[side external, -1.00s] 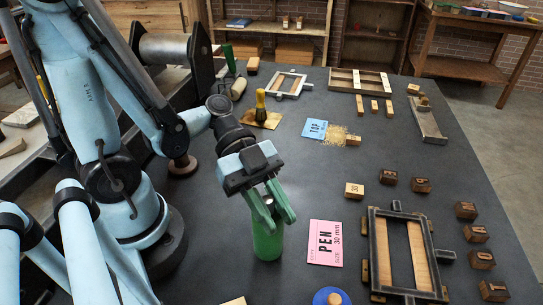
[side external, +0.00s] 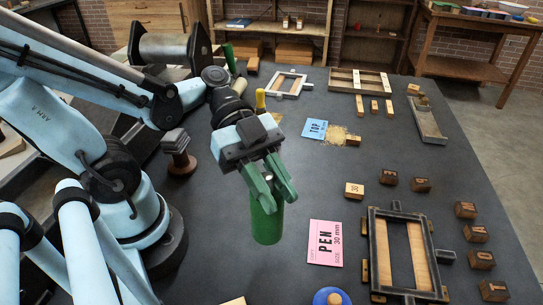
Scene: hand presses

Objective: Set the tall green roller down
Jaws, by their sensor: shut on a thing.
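The tall green roller (side external: 267,228) is an upright green cylinder, left of the pink PEN card. My gripper (side external: 279,204) is shut on its upper part, with the green fingers on either side of it. The fingers and the gripper body hide the roller's top. Its lower end shows over the dark table top (side external: 225,275). I cannot tell for sure whether a gap lies beneath it.
The pink card (side external: 325,243) lies to the right, and a metal frame (side external: 408,255) lies beyond it among several wooden letter blocks. A round blue thing (side external: 331,297) is at the front edge. A dark-handled stamp (side external: 178,150) stands left. Bare table surrounds the roller.

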